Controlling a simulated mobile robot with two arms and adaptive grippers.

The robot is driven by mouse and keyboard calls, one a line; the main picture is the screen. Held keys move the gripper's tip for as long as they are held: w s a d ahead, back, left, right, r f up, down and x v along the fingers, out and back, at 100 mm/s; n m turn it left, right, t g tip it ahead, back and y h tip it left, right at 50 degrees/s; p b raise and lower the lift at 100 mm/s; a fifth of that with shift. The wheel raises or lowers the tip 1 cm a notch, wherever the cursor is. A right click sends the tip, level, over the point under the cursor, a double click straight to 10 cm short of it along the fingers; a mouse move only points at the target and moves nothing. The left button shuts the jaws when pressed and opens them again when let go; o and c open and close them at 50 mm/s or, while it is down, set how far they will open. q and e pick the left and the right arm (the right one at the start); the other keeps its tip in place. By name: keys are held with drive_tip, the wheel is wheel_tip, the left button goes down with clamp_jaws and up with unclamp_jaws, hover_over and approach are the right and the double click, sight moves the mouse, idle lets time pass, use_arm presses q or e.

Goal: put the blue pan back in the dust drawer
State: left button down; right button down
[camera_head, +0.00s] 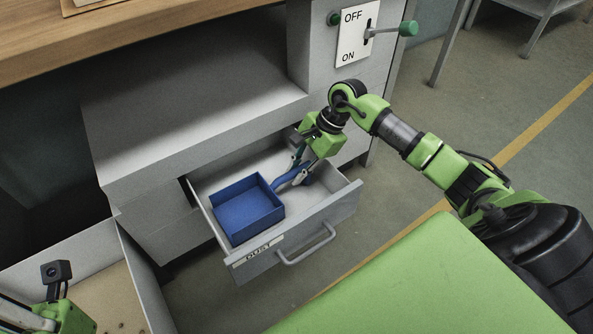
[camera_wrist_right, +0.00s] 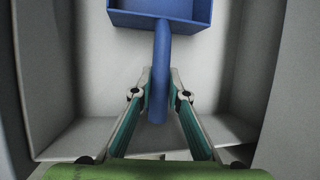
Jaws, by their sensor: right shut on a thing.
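The blue pan (camera_head: 248,212) is a square, open box with a handle, lying inside the open drawer labelled DUST (camera_head: 345,200). I cannot tell whether its base touches the drawer floor. My right gripper (camera_head: 293,177) reaches down into the drawer and is shut on the pan's handle. In the right wrist view, the fingertips (camera_wrist_right: 160,76) flank the blue handle (camera_wrist_right: 161,50), and the pan (camera_wrist_right: 180,8) is cut off at the top edge. Of my left arm, only a green part with a camera shows at the lower left; its fingers are not visible.
The grey cabinet (camera_head: 190,115) stands behind the drawer. The drawer's front handle (camera_head: 308,246) faces the lower right. A switch plate (camera_head: 354,32) with OFF, ON and a green-knobbed lever is above right. A pale open bin (camera_head: 133,262) stands at the lower left.

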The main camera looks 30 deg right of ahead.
drive_tip(key=shift+f+b, duration=0.35)
drive_tip(key=shift+f, duration=0.15)
drive_tip(key=c, duration=1.9)
unclamp_jaws()
drive_tip(key=shift+d+r, duration=0.1)
drive_tip(key=shift+r, duration=0.1)
drive_tip(key=v, duration=1.1)
drive_tip(key=shift+r, duration=0.35)
drive_tip(key=shift+d, duration=0.1)
